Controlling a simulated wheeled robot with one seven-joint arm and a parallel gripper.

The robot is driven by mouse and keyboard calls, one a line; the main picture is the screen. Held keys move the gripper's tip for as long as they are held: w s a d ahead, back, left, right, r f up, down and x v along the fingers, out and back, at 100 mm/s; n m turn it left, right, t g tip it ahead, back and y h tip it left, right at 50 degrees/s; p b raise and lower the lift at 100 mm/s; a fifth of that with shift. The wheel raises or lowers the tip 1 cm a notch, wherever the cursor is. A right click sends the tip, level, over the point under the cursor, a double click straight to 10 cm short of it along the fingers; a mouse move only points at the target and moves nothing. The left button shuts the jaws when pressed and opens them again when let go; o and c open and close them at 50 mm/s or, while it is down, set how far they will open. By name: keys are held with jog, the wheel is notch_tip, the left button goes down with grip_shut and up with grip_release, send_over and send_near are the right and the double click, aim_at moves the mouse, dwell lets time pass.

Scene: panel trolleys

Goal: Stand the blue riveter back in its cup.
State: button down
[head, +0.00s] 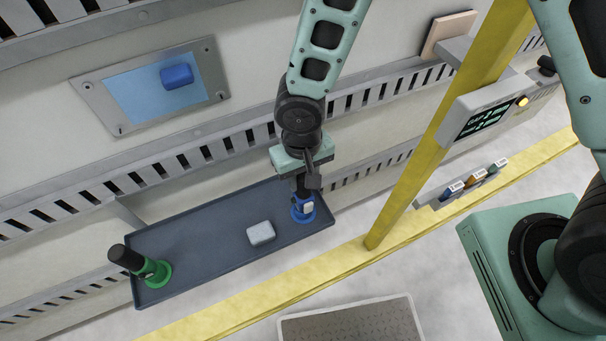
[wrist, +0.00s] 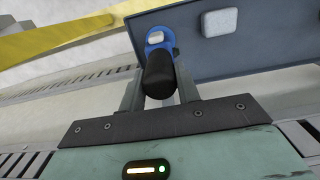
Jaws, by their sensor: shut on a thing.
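The blue riveter (wrist: 158,76) has a black handle, seen nearly end-on between my fingers in the wrist view. My gripper (head: 302,187) is shut on it above the right end of the tray. The blue cup (head: 304,217) is at that end of the tray, directly below my gripper. In the wrist view the blue cup (wrist: 160,36) shows just past the handle, with a small white patch beside it. The riveter's lower end is hidden, so I cannot tell whether it is fully seated in the cup.
The dark tray (head: 205,246) also holds a white block (head: 261,233) and a tilted green riveter (head: 127,258) in a green cup (head: 158,275). A yellow post (head: 430,150) and rail stand right of the tray. Slotted rails run behind it.

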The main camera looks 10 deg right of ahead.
jog(key=c, duration=0.9)
grip_release()
jog(key=r, duration=1.7)
jog(key=shift+w+r, duration=0.25)
jog(key=shift+w, duration=0.05)
